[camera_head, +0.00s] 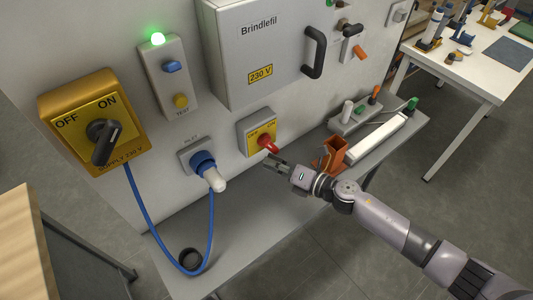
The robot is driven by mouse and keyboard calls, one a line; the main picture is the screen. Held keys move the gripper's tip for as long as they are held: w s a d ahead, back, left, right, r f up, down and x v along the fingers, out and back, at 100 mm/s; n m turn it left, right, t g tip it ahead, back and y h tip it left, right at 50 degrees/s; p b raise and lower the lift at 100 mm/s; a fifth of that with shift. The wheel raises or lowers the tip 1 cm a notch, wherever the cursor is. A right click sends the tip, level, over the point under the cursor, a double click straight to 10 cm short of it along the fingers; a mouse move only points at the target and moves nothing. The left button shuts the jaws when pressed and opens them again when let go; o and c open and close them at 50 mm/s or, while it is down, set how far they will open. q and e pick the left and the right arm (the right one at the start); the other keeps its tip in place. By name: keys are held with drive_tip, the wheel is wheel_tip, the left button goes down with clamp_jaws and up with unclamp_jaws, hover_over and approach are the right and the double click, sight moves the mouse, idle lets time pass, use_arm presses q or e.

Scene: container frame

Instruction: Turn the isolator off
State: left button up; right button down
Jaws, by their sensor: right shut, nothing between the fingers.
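A large yellow switch box (126,158) marked OFF, ON and SUPPLY 230 V is on the panel at the left. Its black rotary handle (105,142) is tilted, with its upper end leaning right towards ON. A smaller grey box with a yellow face (257,136) and a red handle (267,144) sits lower on the panel; its lettering is too small to read surely. My right gripper (275,163) is shut and empty just below and right of the red handle, with no clear contact. It is well right of the black handle. My left gripper is not in view.
A green lamp (157,39) is lit above a blue and a yellow button. A blue plug (205,167) with a hanging blue cable (147,222) is in the inlet. An orange holder (331,155) stands on the grey shelf (250,220) near my right wrist. A grey cabinet (235,70) protrudes above.

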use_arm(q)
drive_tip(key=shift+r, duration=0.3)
use_arm(e)
drive_tip(key=shift+w+d+n, duration=0.3)
drive_tip(key=shift+d, duration=0.1)
idle(0.4)
